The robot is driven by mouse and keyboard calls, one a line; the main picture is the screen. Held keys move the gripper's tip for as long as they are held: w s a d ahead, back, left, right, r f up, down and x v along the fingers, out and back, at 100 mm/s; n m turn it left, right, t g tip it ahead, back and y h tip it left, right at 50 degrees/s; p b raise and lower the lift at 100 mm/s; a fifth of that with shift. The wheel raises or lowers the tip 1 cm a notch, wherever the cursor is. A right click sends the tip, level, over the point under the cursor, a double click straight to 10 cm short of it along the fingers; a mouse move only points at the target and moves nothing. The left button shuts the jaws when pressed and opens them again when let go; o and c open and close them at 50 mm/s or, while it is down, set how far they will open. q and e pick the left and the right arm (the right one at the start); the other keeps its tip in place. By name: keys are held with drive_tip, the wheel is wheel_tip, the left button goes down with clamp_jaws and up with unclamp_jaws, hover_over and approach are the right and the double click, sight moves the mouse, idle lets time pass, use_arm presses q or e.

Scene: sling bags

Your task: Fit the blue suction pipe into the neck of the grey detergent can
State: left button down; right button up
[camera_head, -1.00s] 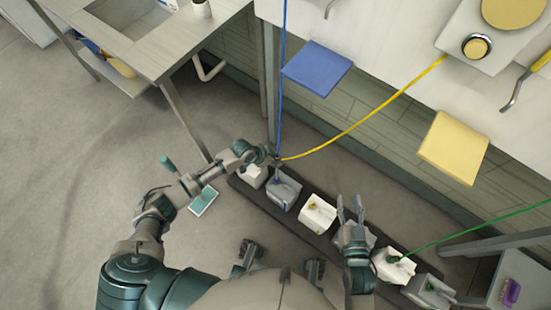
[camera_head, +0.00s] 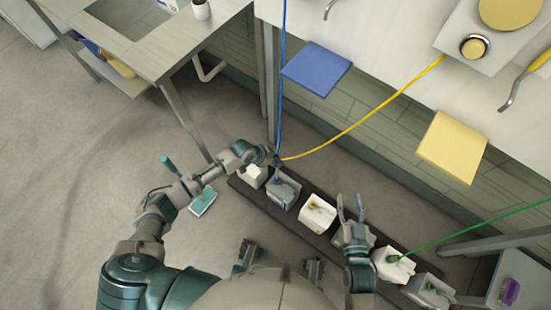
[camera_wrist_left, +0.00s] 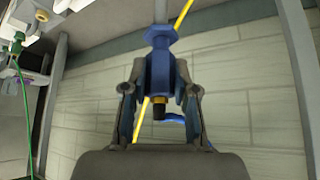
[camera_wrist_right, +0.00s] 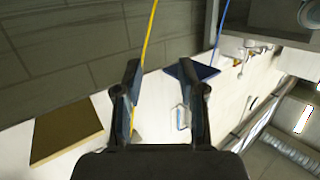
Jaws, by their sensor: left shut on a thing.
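The blue suction pipe (camera_head: 281,80) hangs down along the wall to my left gripper (camera_head: 275,158). In the left wrist view the fingers of my left gripper (camera_wrist_left: 160,105) are shut on the pipe's blue end fitting (camera_wrist_left: 160,70), which has a dark tip and a brass-coloured ring. A grey can with blue on its top (camera_head: 284,190) stands in the row just below this gripper; the fitting appears apart from it. Its neck is too small to make out. My right gripper (camera_head: 350,208) is open and empty above the row; its spread fingers show in the right wrist view (camera_wrist_right: 160,95).
A dark floor strip (camera_head: 265,203) carries several cans, including a white one with yellow (camera_head: 318,214) and one with green (camera_head: 393,265). A yellow hose (camera_head: 365,115) passes close to my left gripper.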

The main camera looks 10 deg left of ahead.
drive_tip(key=shift+s+d+f+g+h, duration=0.15)
drive_tip(key=shift+f+g, duration=0.1)
drive_tip(key=shift+f, duration=0.25)
drive_tip(key=shift+s+f+g+h, duration=0.15)
drive_tip(key=shift+f+g, duration=0.15)
drive_tip(key=shift+f, duration=0.2)
drive_tip(key=shift+s+d+f+g+h, duration=0.15)
drive_tip(key=shift+f+g, duration=0.1)
drive_tip(key=shift+f, duration=0.25)
use_arm(q)
drive_tip(key=shift+f, duration=0.1)
use_arm(e)
drive_tip(key=shift+a, duration=0.1)
